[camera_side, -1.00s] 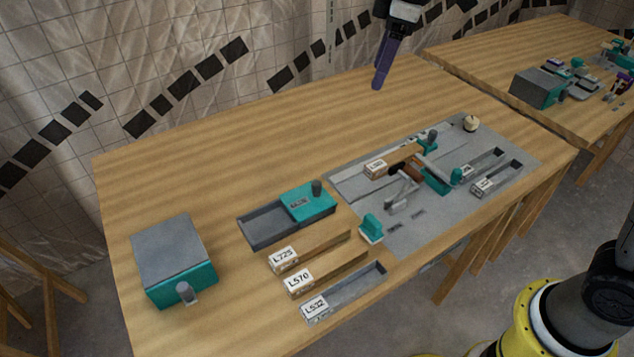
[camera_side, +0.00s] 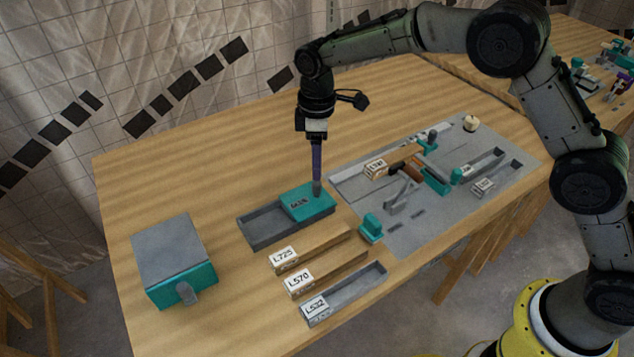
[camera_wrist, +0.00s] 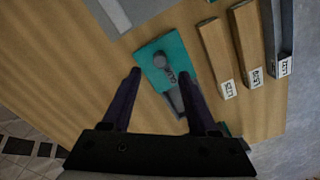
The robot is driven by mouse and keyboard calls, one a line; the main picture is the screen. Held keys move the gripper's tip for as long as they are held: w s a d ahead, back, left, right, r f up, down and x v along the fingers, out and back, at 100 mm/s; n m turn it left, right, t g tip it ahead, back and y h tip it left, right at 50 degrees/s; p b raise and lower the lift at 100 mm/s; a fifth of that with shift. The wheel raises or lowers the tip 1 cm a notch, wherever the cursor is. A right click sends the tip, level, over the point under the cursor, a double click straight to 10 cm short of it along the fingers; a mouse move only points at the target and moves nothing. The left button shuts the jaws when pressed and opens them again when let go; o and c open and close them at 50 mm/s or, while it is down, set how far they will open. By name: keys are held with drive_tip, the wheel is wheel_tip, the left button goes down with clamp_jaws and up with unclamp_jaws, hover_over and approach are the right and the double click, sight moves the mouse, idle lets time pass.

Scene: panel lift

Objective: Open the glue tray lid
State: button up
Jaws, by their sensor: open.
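The glue tray (camera_side: 262,228) is a long grey tray on the table. Its teal lid (camera_side: 300,207) covers the right part, leaving the left part uncovered. A grey knob (camera_side: 317,188) stands on the lid, beside a label. My gripper (camera_side: 316,178) points down at the knob with its purple fingers. In the wrist view, the lid (camera_wrist: 179,50) and knob (camera_wrist: 160,58) lie just beyond my open gripper (camera_wrist: 159,74), with the knob in line with the gap between the fingertips. Whether the fingers touch the knob cannot be told.
Labelled wooden bars (camera_side: 318,248) and a grey slotted holder (camera_side: 350,290) lie in front of the tray. A grey and teal box (camera_side: 172,250) stands at left. A grey fixture plate (camera_side: 440,220) with clamps fills the right. The table behind the tray is clear.

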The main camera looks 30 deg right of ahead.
sight(316, 183)
wheel_tip(316, 183, down, 8)
drive_tip(key=shift+r, duration=0.25)
clamp_jaws()
idle(0.3)
drive_tip(key=shift+r, duration=0.1)
idle(1.1)
